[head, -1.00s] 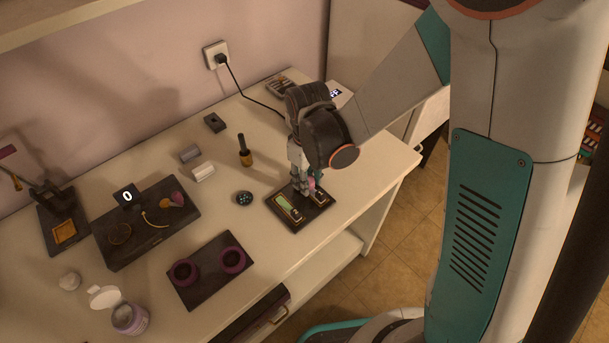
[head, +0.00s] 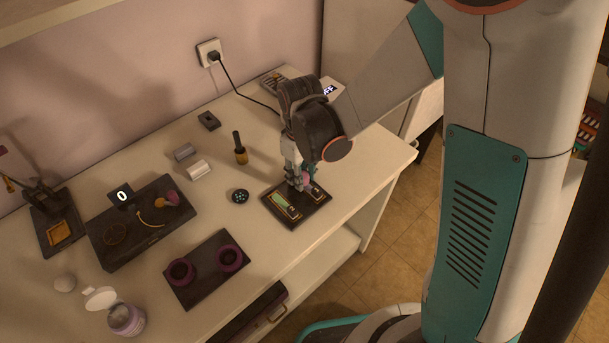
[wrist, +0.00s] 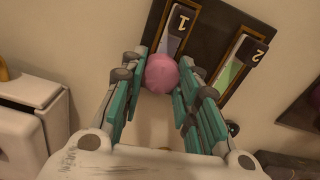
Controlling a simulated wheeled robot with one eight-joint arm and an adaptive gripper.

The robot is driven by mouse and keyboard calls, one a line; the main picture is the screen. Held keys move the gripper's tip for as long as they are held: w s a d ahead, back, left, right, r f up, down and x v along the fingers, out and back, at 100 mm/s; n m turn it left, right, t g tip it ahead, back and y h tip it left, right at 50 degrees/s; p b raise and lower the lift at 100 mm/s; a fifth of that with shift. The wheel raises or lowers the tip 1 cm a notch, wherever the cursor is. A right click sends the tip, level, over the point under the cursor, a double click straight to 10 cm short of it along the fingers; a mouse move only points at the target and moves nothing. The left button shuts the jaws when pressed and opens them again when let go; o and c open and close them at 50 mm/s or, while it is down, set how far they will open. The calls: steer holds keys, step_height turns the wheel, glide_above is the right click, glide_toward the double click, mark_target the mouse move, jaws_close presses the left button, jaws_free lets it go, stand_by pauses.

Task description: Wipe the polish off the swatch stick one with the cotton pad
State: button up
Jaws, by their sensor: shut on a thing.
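My gripper (wrist: 160,85) is shut on a round pink cotton pad (wrist: 161,73). In the head view my gripper (head: 299,182) is low over the right part of a dark swatch board (head: 296,217). Swatch stick one (wrist: 170,42), marked 1, lies in a gold-edged slot; the pad covers its lower end in the wrist view. I cannot tell whether the pad touches it, and any polish there is hidden. Swatch stick two (wrist: 240,60), marked 2, lies beside it to the right with green polish showing.
A dark holder with two purple rings (head: 208,285) and an open jar (head: 125,318) are further left. The table's front edge runs close to the board.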

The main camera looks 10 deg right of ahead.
steer(key=shift+w+a, duration=0.35)
steer(key=shift+w, duration=0.25)
steer(key=shift+s+d+b, duration=0.2)
steer(key=shift+s+d, duration=0.3)
steer(key=shift+s, duration=0.2)
steer(key=shift+s+d+b, duration=0.15)
steer(key=shift+s+d, duration=0.3)
steer(key=shift+s, duration=0.25)
steer(key=shift+w+a, duration=0.5)
steer(key=shift+w, duration=0.2)
steer(key=shift+w+a, duration=0.45)
steer(key=shift+w, duration=0.2)
steer(key=shift+s+d+b, duration=0.2)
steer(key=shift+s+d, duration=0.3)
steer(key=shift+s, duration=0.2)
steer(key=shift+s+d+b, duration=0.15)
steer(key=shift+s+d, duration=0.3)
steer(key=shift+s, duration=0.2)
steer(key=shift+w+a, duration=0.5)
steer(key=shift+w, duration=0.2)
steer(key=shift+w+a, duration=0.45)
steer(key=shift+w, duration=0.25)
steer(key=shift+r+p, duration=1.8)
steer(key=shift+r, duration=0.65)
